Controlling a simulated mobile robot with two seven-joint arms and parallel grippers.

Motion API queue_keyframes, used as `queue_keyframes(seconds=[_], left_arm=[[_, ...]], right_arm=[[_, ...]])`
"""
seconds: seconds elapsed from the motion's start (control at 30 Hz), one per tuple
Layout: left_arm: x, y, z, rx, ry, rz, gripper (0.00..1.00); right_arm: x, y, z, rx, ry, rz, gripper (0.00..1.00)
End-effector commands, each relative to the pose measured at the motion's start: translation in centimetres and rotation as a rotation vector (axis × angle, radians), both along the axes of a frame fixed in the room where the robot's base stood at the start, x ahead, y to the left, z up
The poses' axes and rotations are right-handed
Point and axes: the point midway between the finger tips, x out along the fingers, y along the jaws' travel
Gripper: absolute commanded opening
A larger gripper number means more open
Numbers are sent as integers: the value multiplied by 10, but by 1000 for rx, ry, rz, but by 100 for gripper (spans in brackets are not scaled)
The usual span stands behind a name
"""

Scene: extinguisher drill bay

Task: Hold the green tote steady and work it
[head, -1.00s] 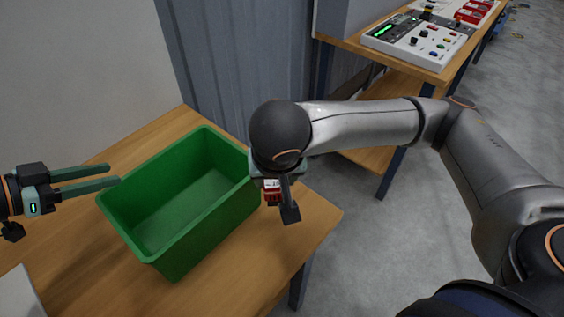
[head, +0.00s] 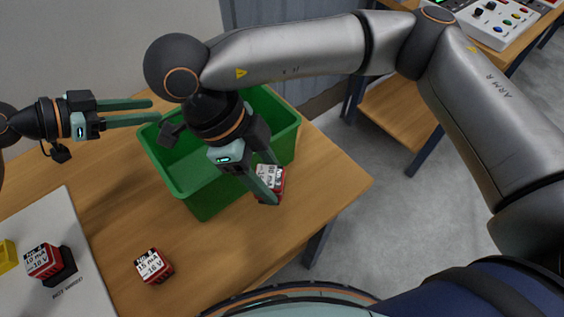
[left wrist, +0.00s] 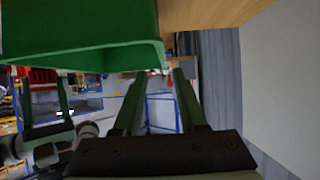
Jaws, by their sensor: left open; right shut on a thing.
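The green tote (head: 214,198) stands upright on the wooden table; my right arm hides much of its inside, and the visible part looks empty. My left gripper (head: 156,110) is open, its fingertips close to the tote's left rim; I cannot tell whether they touch it. In the left wrist view the tote (left wrist: 80,30) fills the upper left, close to the open fingers of my left gripper (left wrist: 160,76). My right gripper (head: 270,178) is shut on a red block with a white label (head: 272,185), in front of the tote's right side.
A similar red block (head: 154,266) sits on the wooden table (head: 240,250) in front. Another red block (head: 43,261) rests by a black pad on a white board (head: 85,292), with a yellow block (head: 7,256). A second bench with a control panel (head: 500,22) stands back right.

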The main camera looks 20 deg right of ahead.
Motion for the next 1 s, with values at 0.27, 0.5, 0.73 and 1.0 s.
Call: queue_keyframes(seconds=[0.27,0.5,0.73,1.0], left_arm=[[0,0,0,0,0,0,41],[0,0,0,0,0,0,41],[0,0,0,0,0,0,41],[0,0,0,0,0,0,41]], right_arm=[[25,31,41,3,5,-697,0],[52,56,62,2,8,-1253,0],[76,76,82,0,3,-1748,0],[104,96,103,3,0,-2310,0]])
